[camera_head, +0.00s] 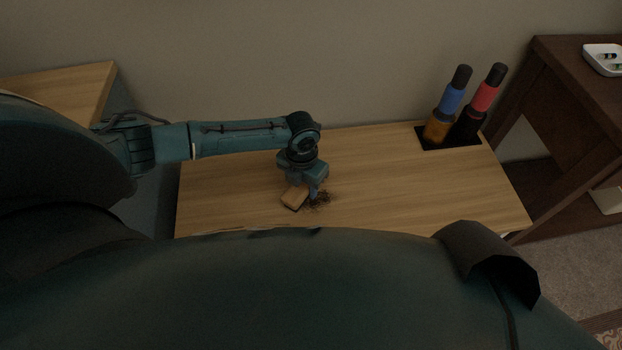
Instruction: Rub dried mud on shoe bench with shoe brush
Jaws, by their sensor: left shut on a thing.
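The shoe bench (390,188) is a light wooden top against the wall, in the middle of the head view. A patch of dried mud (319,201) shows as dark brown crumbs near the bench's front. My left gripper (308,190) points down at the bench, shut on the shoe brush (294,198), a small block with a tan wooden back. The brush is at the left edge of the mud, low at the bench top. Its bristles are hidden, so I cannot tell whether they touch the wood. My right gripper is not in view.
Two bottles, one with a blue band (449,105) and one with a red band (480,103), stand in a dark recess at the bench's back right. A dark wooden table (560,75) with a white tray (604,59) is at right. The bench's middle right is clear.

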